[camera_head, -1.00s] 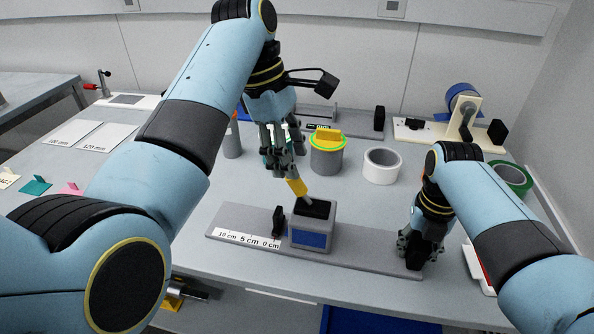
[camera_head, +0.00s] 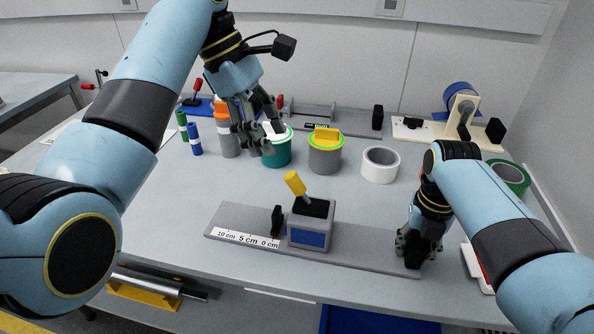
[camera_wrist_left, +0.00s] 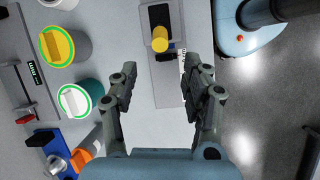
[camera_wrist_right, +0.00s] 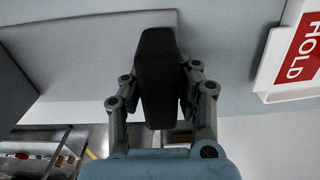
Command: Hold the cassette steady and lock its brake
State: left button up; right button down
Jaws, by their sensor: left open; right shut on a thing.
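The cassette appears to be the grey unit on a long grey base (camera_head: 370,257). Its grey box (camera_head: 311,223) has a blue front panel and a black top. A lever with a yellow grip (camera_head: 294,182), apparently the brake, rises from the top and leans left. It also shows in the left wrist view (camera_wrist_left: 160,39). My left gripper (camera_head: 262,143) is open and empty, above and behind the lever, apart from it. My right gripper (camera_head: 416,258) is shut on a black upright block at the base's right end. The right wrist view shows this black block (camera_wrist_right: 156,75) between the fingers.
A teal pot (camera_head: 277,154), a grey pot with a yellow top (camera_head: 325,157) and a white tape roll (camera_head: 381,165) stand behind the base. A red and white HOLD sign (camera_wrist_right: 302,52) lies beside the right gripper. The table left of the base is clear.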

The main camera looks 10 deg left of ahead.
aim_at(291, 175)
pick_arm(q)
jog(key=x, duration=1.1)
jog(key=shift+d+f, duration=0.1)
grip_shut()
